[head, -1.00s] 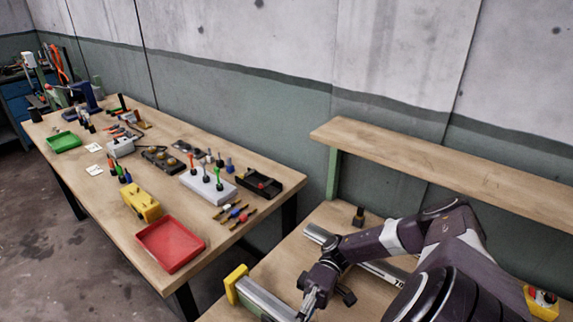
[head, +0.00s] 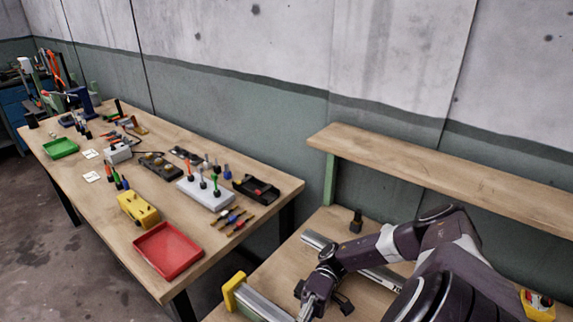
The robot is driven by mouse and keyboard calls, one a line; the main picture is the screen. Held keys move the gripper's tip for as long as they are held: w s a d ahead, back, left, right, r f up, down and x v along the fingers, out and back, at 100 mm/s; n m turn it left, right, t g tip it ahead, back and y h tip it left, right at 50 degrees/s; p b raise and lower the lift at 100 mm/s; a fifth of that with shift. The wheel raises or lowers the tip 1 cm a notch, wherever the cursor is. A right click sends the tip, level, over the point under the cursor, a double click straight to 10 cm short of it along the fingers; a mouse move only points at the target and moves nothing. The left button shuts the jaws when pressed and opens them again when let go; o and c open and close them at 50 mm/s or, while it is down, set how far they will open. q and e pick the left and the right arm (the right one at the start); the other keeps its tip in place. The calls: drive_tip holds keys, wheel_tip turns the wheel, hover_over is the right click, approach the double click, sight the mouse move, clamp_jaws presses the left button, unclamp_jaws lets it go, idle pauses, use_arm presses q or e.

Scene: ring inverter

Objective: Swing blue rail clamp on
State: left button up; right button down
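A silver rail (head: 266,304) with a yellow end piece (head: 234,291) lies on the near bench, partly cut off by the bottom edge. Another silver rail (head: 383,279) lies behind my arm. I cannot make out a blue rail clamp on either rail. A blue vise-like piece (head: 84,101) stands at the far end of the left table; I cannot tell if it is the clamp. My one visible arm comes in from the right. Its gripper (head: 308,307) is low beside the near rail, partly cut off, and its fingers are unclear.
The left table holds a red tray (head: 141,243), a yellow block (head: 138,210), a white block with screwdrivers (head: 206,193), a black tray (head: 256,189) and a green tray (head: 60,148). A wooden shelf (head: 450,172) runs above the near bench. A small black piece (head: 356,221) stands on the bench.

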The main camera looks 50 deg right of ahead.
drive_tip(key=shift+d, duration=0.1)
idle(0.8)
drive_tip(key=w+d, duration=0.2)
drive_tip(key=d, duration=0.9)
drive_tip(key=shift+w+d+r, duration=0.2)
drive_tip(key=shift+d+r, duration=0.05)
idle(0.6)
